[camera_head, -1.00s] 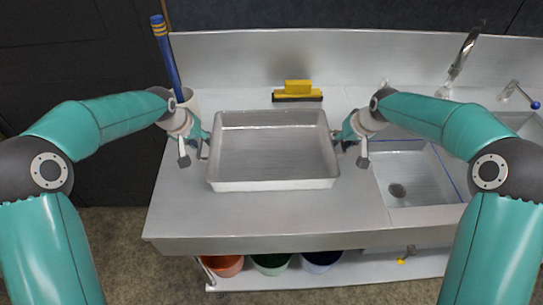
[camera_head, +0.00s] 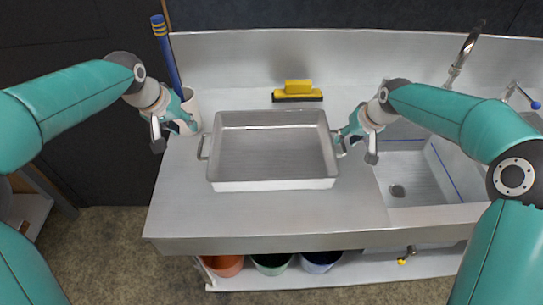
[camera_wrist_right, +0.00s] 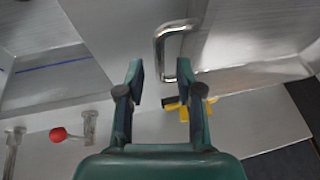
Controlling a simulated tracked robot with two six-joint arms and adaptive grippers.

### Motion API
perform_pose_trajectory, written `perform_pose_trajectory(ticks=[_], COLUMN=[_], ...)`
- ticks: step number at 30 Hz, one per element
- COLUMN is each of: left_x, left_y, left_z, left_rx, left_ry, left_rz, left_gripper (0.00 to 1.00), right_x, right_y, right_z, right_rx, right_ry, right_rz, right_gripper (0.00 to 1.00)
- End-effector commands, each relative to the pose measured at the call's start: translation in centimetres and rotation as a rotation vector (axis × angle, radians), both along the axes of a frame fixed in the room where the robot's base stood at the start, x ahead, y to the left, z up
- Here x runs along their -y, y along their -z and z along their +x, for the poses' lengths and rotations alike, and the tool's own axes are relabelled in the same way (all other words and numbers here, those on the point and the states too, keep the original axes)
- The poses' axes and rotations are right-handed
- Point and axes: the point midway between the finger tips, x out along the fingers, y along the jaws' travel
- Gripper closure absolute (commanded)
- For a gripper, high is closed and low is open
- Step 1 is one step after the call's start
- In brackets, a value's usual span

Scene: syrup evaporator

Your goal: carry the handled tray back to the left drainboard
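The handled tray (camera_head: 272,184) is an empty metal pan lying flat on the left drainboard (camera_head: 185,215), left of the sink. Its left handle (camera_head: 202,147) stands free. My left gripper (camera_head: 175,135) is open and empty, left of that handle and apart from it. My right gripper (camera_head: 346,138) is at the tray's right end, close to the right handle. In the right wrist view my right gripper (camera_wrist_right: 163,85) has its fingers apart, and the right handle (camera_wrist_right: 160,50) shows just beyond the fingertips, not gripped.
A yellow squeegee (camera_head: 298,91) lies behind the tray. A white holder (camera_head: 190,105) with a blue-handled tool stands at the back left. The sink basin (camera_head: 410,175) is to the right. Several buckets (camera_head: 270,263) stand on the shelf below. The drainboard front is clear.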

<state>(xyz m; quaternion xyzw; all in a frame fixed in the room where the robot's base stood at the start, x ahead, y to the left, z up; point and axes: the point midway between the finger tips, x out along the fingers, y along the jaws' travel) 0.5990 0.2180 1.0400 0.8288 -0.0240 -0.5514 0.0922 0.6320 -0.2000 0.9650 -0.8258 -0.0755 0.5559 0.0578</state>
Motion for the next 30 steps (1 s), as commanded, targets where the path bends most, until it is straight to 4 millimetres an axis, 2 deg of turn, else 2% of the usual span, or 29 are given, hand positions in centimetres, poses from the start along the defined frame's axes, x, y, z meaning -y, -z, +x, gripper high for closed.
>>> perform_pose_trajectory(ticks=[1,6,12,17,30], left_x=[0.0,0.0,0.0,0.0,0.0], left_y=[0.0,0.0,0.0,0.0,0.0], left_z=[0.0,0.0,0.0,0.0,0.0], left_rx=[0.0,0.0,0.0,0.0,0.0], left_ry=[0.0,0.0,0.0,0.0,0.0], left_rz=[0.0,0.0,0.0,0.0,0.0], left_gripper=[0.64,0.64,0.64,0.64,0.64], right_x=[0.2,0.9,1.4,1.6,1.6], right_y=[-1.1,-4.2,-6.8,-7.5,-7.5], right_z=[-0.3,-1.6,-2.7,-3.1,-3.1], right_rx=[0.005,0.004,0.002,0.001,0.0], right_ry=[0.001,0.001,0.0,0.0,0.0], right_rz=[0.0,0.0,0.0,0.0,0.0], right_gripper=[0.64,0.64,0.64,0.64,0.64])
